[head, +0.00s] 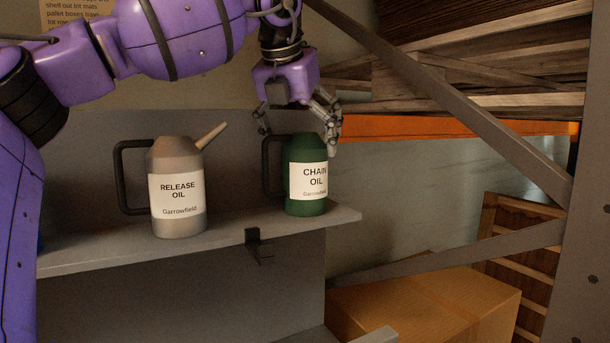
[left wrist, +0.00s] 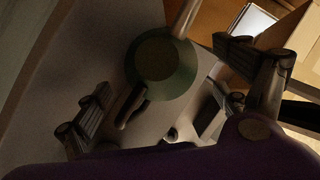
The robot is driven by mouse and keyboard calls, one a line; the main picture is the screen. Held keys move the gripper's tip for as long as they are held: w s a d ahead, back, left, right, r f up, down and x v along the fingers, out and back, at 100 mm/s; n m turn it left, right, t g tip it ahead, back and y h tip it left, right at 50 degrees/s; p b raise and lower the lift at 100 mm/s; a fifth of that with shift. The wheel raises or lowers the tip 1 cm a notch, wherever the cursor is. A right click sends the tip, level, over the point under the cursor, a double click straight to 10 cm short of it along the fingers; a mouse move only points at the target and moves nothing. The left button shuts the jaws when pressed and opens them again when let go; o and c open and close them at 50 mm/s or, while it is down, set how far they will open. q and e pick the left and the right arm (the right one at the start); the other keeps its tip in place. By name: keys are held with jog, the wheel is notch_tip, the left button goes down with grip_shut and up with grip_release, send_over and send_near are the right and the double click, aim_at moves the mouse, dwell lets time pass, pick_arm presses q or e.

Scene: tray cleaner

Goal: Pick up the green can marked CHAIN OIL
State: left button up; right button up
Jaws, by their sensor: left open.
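The green can marked CHAIN OIL (head: 306,184) stands upright on a grey shelf (head: 110,251), near its right end. Its dark handle (head: 270,165) is on the left side. My left gripper (head: 300,130) is directly above the can, pointing down, with its fingers spread to either side of the can's top. In the left wrist view the can (left wrist: 163,62) shows from above between the open fingers of the left gripper (left wrist: 175,100), with the handle toward the palm. I cannot tell whether a finger touches the can. My right gripper is not in view.
A grey can marked RELEASE OIL (head: 178,190), with a spout pointing up and right, stands left of the green can. Right of the shelf are a diagonal metal brace (head: 460,110), an orange beam (head: 450,128) and a cardboard box (head: 430,305) lower down.

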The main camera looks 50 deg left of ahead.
pick_arm(q)
jog(key=x, duration=0.4)
jog(key=shift+w+f, duration=0.15)
jog(key=shift+w, duration=0.1)
jog(key=shift+c, duration=0.3)
jog(key=c, duration=2)
jog(key=shift+c, duration=0.5)
